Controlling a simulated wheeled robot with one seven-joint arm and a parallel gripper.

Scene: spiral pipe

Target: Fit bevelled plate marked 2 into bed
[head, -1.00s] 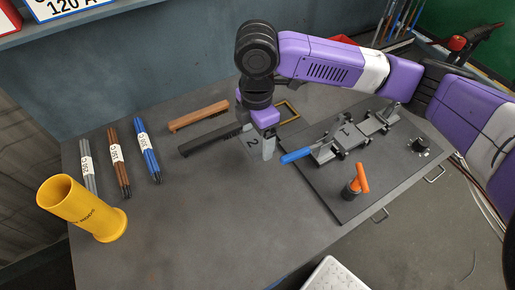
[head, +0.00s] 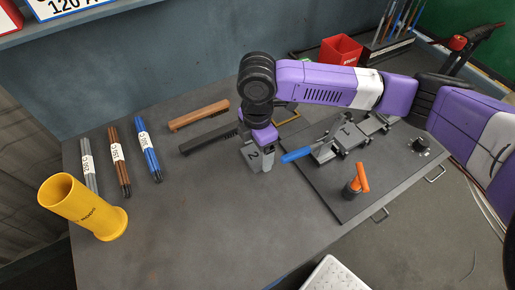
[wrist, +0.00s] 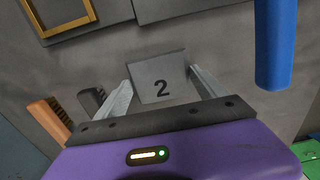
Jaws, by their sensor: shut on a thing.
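My gripper (head: 262,165) is shut on the grey bevelled plate marked 2 (head: 253,155), held over the table left of the fixture. In the wrist view the plate (wrist: 160,78) sits between the two fingers, its number facing the camera. The bed (head: 342,138) is a grey metal fixture on a dark base plate, with a plate marked 1 (head: 346,130) in it. A clamp with a blue handle (head: 297,155) extends from its left side, close to the right of my gripper. The blue handle also shows at the upper right in the wrist view (wrist: 275,45).
An orange-handled tool (head: 362,178) stands in front of the bed. A wooden-handled brush (head: 199,116), a dark brush (head: 208,138) and a brass frame (head: 287,112) lie behind. Rod bundles (head: 149,150) and a yellow tube (head: 82,208) are at left. The front middle table is clear.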

